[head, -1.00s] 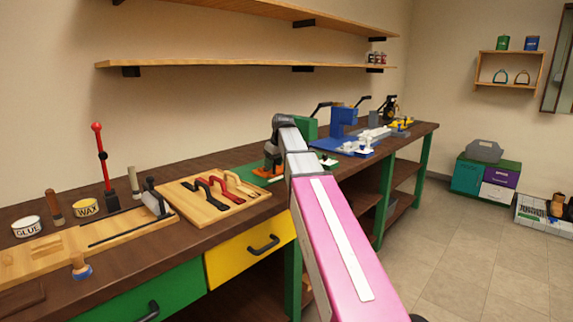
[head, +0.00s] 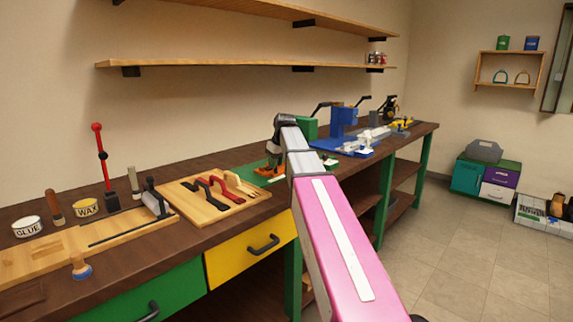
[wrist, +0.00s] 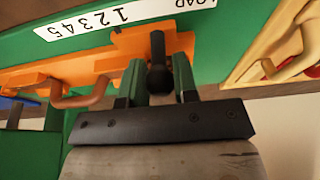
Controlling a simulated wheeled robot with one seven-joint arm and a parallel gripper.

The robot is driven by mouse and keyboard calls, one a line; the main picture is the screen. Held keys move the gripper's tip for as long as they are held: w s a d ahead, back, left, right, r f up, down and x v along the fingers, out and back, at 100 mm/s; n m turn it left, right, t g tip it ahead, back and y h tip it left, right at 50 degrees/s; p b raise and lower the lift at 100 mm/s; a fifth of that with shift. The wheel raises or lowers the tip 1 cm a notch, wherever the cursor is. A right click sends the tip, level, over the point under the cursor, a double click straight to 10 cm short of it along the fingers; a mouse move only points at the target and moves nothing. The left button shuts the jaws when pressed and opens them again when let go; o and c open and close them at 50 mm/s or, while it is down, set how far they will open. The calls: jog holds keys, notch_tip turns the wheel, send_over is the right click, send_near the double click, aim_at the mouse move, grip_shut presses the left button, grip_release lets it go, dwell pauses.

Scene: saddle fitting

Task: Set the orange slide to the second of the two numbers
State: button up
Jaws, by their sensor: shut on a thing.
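The orange slide (wrist: 135,47) shows in the wrist view on a green fixture (wrist: 215,42), with a dark round-ended knob (wrist: 158,65) standing on it. My gripper (wrist: 160,82) has its two green fingers on either side of the knob and is shut on it. A white number strip (wrist: 110,16) reading 1 2 3 4 5 lies along the fixture, upside down in this view. Which number the slide stands at I cannot tell. In the head view the orange slide (head: 268,171) is small and partly hidden by my gripper.
A wooden board (head: 205,207) with red and black handles lies left of the gripper. A blue press (head: 345,122) stands beyond it on the bench. In the wrist view, a tan piece with a handle (wrist: 280,45) sits close on the right.

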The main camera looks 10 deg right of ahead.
aim_at(279, 170)
jog(key=shift+w+d, duration=0.35)
jog(key=shift+d, duration=0.2)
jog(key=shift+w+d, duration=0.4)
jog(key=shift+d, duration=0.15)
jog(key=shift+w+d, duration=0.15)
jog(key=shift+d, duration=0.1)
jog(key=o, duration=0.7)
jog(key=shift+r, duration=0.1)
